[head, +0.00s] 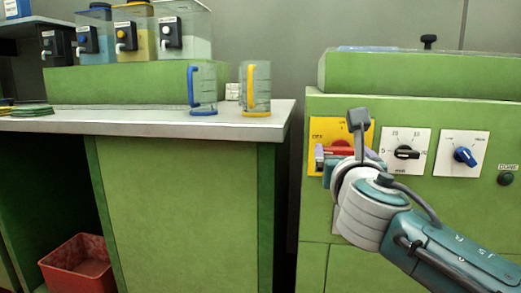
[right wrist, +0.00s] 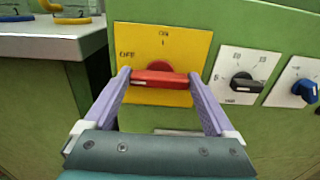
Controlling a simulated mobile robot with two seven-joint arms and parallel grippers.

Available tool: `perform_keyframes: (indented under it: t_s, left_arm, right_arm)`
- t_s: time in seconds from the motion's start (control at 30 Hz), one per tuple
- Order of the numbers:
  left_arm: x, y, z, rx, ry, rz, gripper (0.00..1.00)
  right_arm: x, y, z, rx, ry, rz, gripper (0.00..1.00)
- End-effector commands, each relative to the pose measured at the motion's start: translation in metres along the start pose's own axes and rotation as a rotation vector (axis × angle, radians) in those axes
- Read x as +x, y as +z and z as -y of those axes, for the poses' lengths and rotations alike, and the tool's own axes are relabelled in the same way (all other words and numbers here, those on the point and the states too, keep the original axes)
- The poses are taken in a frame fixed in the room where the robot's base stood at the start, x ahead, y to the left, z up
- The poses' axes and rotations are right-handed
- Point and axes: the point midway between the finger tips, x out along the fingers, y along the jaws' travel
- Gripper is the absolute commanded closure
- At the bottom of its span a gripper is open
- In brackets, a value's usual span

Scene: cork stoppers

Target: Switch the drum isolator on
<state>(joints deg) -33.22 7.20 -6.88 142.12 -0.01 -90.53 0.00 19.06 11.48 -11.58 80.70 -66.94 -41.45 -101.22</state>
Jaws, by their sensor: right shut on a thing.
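The drum isolator is a yellow plate (right wrist: 194,46) on the green machine front, marked OFF at left and ON at top. It also shows in the head view (head: 318,130), partly hidden by my right arm. Its red handle (right wrist: 160,78) lies level, in line with the OFF side rather than upright toward ON. My right gripper (right wrist: 161,80) has its two pale purple fingers at the two ends of the handle and is shut on it. In the head view my right gripper (head: 345,156) is at the plate, largely hidden by its own wrist. My left gripper is not in view.
Right of the isolator are a black dial (head: 405,153), a blue dial (head: 465,156) and a dark green button (head: 505,178). A counter (head: 150,125) with two jugs stands left, across a narrow gap. A red bin (head: 77,268) is low at left.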

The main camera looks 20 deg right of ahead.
Motion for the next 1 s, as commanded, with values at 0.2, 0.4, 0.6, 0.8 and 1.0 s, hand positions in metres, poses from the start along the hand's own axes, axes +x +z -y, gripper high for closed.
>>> perform_keyframes:
  t_s: [0.2, 0.4, 0.6, 0.8, 1.0]
  left_arm:
    - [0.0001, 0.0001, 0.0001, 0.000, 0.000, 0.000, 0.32]
    - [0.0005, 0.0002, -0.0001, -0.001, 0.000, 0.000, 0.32]
    - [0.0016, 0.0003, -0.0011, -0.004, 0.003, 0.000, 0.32]
    - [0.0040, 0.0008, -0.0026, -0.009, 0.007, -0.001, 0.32]
    - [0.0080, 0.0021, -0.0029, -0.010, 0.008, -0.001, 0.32]
  right_arm:
    - [-0.0001, -0.0001, 0.0000, 0.000, 0.000, 0.000, 0.66]
    - [-0.0001, -0.0002, 0.0001, 0.024, 0.000, 0.000, 0.66]
    - [-0.0001, -0.0004, 0.0006, 0.112, 0.000, 0.000, 0.66]
    - [-0.0002, -0.0008, 0.0008, 0.270, 0.001, 0.001, 0.66]
    - [-0.0002, -0.0013, 0.0015, 0.462, 0.000, 0.001, 0.66]
